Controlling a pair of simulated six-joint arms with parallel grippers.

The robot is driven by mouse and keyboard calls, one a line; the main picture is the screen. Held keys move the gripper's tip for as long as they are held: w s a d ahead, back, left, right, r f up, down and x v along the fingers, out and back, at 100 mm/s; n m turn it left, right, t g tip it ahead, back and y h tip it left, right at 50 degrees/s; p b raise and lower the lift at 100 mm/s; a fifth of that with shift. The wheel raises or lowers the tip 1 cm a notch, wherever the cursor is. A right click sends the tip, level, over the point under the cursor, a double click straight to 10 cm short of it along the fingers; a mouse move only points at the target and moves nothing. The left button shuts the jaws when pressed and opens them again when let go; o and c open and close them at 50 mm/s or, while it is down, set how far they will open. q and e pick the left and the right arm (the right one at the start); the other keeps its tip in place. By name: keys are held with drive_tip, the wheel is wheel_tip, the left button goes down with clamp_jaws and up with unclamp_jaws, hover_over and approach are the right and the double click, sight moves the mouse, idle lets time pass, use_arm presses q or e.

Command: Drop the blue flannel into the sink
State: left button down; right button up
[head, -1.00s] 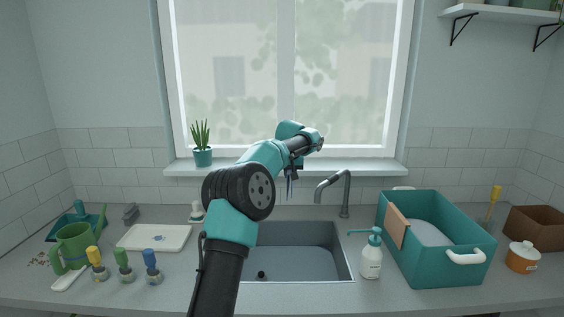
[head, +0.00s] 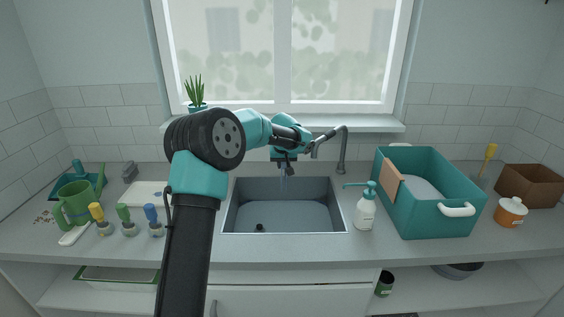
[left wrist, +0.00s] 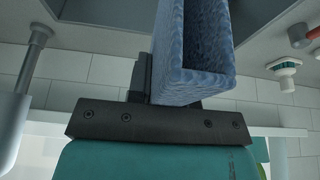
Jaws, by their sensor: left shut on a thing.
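My left gripper (head: 285,167) is at the back of the grey sink (head: 341,225), left of the tap. It is shut on the blue flannel (left wrist: 222,82), which fills the upper middle of the left wrist view in a folded, U-like shape. In the head view only a thin blue strip of the flannel shows below the jaws, in front of the sink's back wall. The fingertips are partly hidden behind the cloth in the wrist view. The sink holds no cloth; a dark drain spot shows on its floor. My right gripper is not in view.
The dark tap (head: 343,152) stands close to the right of my gripper. A white soap bottle (head: 365,213) and a teal crate (head: 437,221) stand right of the sink. A window sill is behind.

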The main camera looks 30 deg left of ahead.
use_arm(q)
wheel_tip(320, 180, down, 6)
idle(0.7)
drive_tip(key=c, duration=0.9)
unclamp_jaws()
drive_tip(key=shift+c, duration=0.2)
drive_tip(key=shift+r, duration=0.1)
drive_tip(key=v, duration=1.7)
drive_tip(key=shift+r, duration=0.15)
